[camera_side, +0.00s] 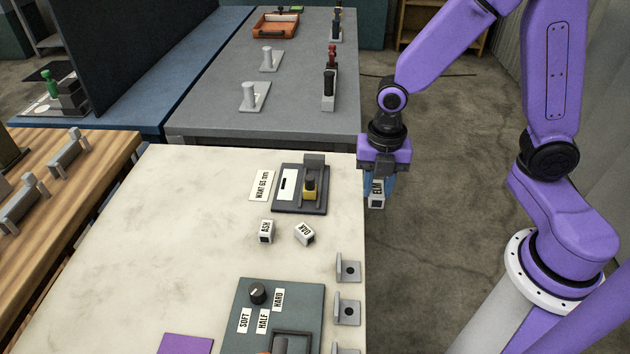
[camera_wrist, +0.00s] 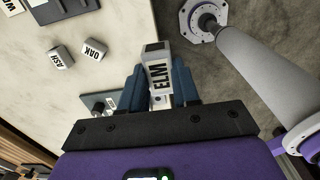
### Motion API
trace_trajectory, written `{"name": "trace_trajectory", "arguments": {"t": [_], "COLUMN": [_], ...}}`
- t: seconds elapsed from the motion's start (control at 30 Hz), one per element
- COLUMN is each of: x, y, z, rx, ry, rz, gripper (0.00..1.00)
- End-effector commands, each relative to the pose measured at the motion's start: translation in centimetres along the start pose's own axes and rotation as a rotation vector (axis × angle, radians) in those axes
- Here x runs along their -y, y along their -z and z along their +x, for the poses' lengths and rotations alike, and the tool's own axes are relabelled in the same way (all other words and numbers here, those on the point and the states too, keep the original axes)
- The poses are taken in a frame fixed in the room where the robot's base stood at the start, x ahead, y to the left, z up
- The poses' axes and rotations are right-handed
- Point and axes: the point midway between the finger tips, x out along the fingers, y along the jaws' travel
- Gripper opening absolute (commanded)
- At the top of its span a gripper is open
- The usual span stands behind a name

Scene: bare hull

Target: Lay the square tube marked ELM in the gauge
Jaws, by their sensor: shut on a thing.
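My gripper (camera_side: 376,186) is shut on the square tube marked ELM (camera_side: 377,201), a pale piece with a dark open end. In the wrist view the ELM tube (camera_wrist: 158,74) sits between the blue fingers, its label facing the camera. In the side view the gripper hangs just past the table's right edge, over the floor. The gauge (camera_side: 300,206), a dark base with a yellow part, a grey block and a white display, stands on the table to the gripper's left. It shows partly in the wrist view (camera_wrist: 68,12). The tube and gauge are apart.
Tubes marked ASH (camera_side: 266,231) and OAK (camera_side: 304,233) lie in front of the gauge. A card reading "WANT 65 mm" (camera_side: 261,187) lies left of it. Grey brackets (camera_side: 347,311) line the right edge near a dial panel (camera_side: 250,310) labelled SOFT, HALF, HARD. The table's left part is clear.

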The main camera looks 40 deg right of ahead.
Motion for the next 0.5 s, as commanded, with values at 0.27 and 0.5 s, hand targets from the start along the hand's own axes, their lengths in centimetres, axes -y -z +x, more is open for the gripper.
{"name": "trace_trajectory", "arguments": {"t": [0.27,0.5], "x": [-3.2,-3.9], "y": [-6.7,-9.3], "z": [-0.5,-0.6], "rx": [0.000,0.000], "ry": [0.000,0.001], "rz": [0.005,0.000], "gripper": [0.00,0.00]}}
